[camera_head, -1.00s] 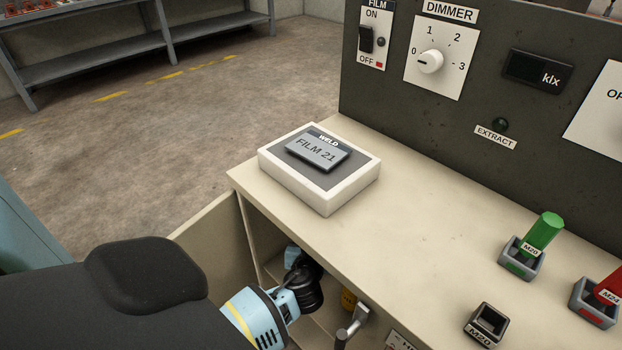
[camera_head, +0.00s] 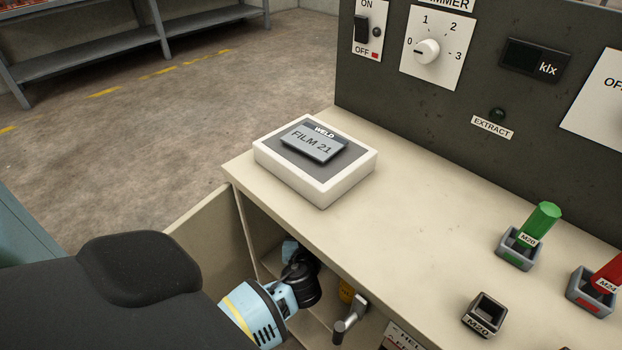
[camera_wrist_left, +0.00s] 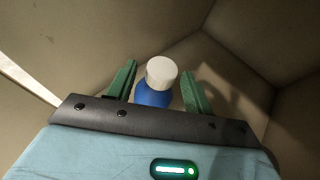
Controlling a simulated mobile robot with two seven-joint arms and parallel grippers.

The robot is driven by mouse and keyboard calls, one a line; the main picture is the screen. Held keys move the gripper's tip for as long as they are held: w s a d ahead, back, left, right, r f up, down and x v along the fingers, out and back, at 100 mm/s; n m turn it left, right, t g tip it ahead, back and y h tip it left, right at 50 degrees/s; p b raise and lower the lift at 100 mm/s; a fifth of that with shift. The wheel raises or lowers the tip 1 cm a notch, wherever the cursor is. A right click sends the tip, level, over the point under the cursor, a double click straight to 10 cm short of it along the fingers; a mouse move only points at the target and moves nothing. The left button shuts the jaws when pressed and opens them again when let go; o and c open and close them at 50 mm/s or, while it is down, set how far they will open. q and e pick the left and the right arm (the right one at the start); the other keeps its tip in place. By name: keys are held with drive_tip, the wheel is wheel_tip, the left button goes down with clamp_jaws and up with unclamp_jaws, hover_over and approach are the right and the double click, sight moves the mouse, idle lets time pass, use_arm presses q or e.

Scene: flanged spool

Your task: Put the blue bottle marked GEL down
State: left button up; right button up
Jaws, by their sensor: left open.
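The blue bottle (camera_wrist_left: 153,97) with a white cap stands inside the cabinet compartment, as seen in the left wrist view. My left gripper (camera_wrist_left: 159,68) is open, with one green finger on each side of the bottle. A gap shows between the bottle and the right finger. The bottle's base and any GEL marking are hidden. In the head view my left arm reaches into the open cabinet under the bench, and the bottle is hidden there. My right gripper is not in view.
The cabinet door (camera_head: 200,232) stands open at the left. On the bench top (camera_head: 395,220) are a white-edged box (camera_head: 326,188) with a FILM 21 plate, and several small sockets at the right.

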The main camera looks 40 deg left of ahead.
use_arm(q)
drive_tip(key=p+v, duration=0.2)
drive_tip(key=v, duration=1)
drive_tip(key=shift+f, duration=0.15)
drive_tip(key=s+d+f+n+g+h, duration=0.25)
drive_tip(key=s+f+n, duration=0.35)
drive_tip(key=s+f, duration=0.3)
drive_tip(key=s+d+n+g+h, duration=0.1)
drive_tip(key=s+d+n+h, duration=0.2)
drive_tip(key=s+n, duration=0.7)
drive_tip(key=s+d+f+n+g+h, duration=0.1)
drive_tip(key=s+d+n+h, duration=0.2)
drive_tip(key=s+n, duration=0.8)
drive_tip(key=s+h, duration=0.1)
drive_tip(key=s, duration=0.2)
drive_tip(key=shift+s+f, duration=0.2)
